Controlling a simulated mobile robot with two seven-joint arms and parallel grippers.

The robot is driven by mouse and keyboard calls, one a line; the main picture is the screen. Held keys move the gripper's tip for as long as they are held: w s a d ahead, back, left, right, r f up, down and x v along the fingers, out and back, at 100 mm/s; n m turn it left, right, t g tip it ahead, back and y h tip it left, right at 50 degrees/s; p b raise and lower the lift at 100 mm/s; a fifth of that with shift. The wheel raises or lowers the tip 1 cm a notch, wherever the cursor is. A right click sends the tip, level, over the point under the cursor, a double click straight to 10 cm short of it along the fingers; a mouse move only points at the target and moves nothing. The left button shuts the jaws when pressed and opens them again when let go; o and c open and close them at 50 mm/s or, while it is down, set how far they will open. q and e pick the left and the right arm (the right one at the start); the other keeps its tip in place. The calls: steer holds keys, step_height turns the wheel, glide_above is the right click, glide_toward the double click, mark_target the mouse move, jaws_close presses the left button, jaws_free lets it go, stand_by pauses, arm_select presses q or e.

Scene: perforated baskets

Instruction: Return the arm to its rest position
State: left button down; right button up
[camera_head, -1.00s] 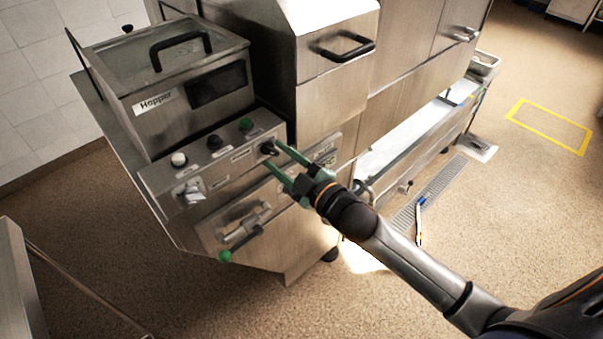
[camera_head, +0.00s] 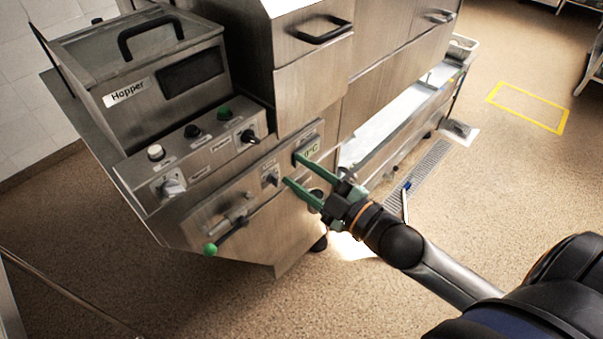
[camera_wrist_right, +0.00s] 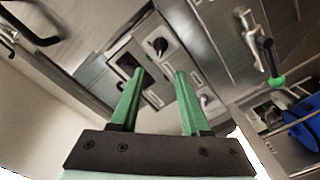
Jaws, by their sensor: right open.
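My right gripper (camera_head: 292,170) is open, with its two green fingers apart and nothing between them. It hangs in front of the lower control panel (camera_head: 240,190) of the steel machine. In the right wrist view its fingers (camera_wrist_right: 158,82) point toward a panel with a dark knob (camera_wrist_right: 157,46) and a small display. I cannot tell whether the fingertips touch the panel. My right arm (camera_head: 430,270) reaches in from the lower right. My left gripper is not in view.
The steel machine has a hopper (camera_head: 150,70), an upper panel with a black knob (camera_head: 248,136) and buttons, and a green-tipped lever (camera_head: 210,248). A blue-ended tool (camera_head: 406,200) is by the floor drain. Open floor (camera_head: 490,220) lies to the right.

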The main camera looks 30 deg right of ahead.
stand_by(0.3)
steer(key=s+a+f+m+g+h, duration=0.1)
steer(key=s+f+m, duration=0.4)
steer(key=f, duration=0.9)
steer(key=s+a+f+m+g+h, duration=0.1)
steer(key=s+f+m+g+h, duration=0.1)
steer(key=s+f+m+g, duration=0.4)
step_height(320, 180, down, 8)
steer(key=s, duration=0.3)
steer(key=shift+a+r+g+h, duration=0.15)
steer(key=shift+a+g+h, duration=0.15)
steer(key=shift+a+h, duration=0.1)
